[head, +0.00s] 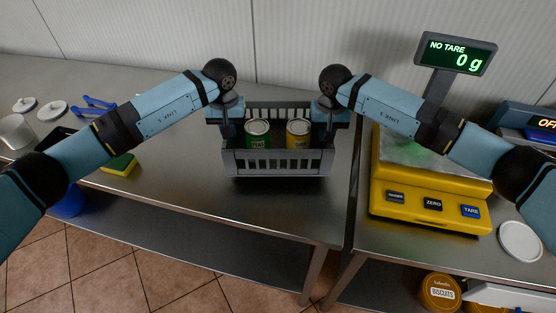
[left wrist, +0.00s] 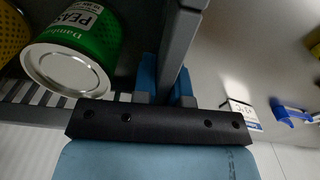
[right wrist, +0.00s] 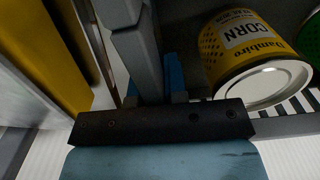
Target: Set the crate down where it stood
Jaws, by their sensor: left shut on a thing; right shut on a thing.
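The grey slatted crate (head: 278,162) is in the middle of the head view, upright at the steel table's right part. I cannot tell whether its bottom touches the table. Inside stand a green peas can (head: 258,136) and a yellow corn can (head: 298,134). My left gripper (head: 230,116) is shut on the crate's left end wall, and my right gripper (head: 328,116) is shut on its right end wall. The left wrist view shows the peas can (left wrist: 75,50) beside the gripped wall; the right wrist view shows the corn can (right wrist: 250,60).
The yellow scale (head: 430,185) stands close to the right, its display (head: 456,53) reading 0 g. A yellow-green sponge (head: 119,165) lies to the left. The steel table (head: 185,185) is bare between sponge and crate. A gap between two tables runs right of the crate.

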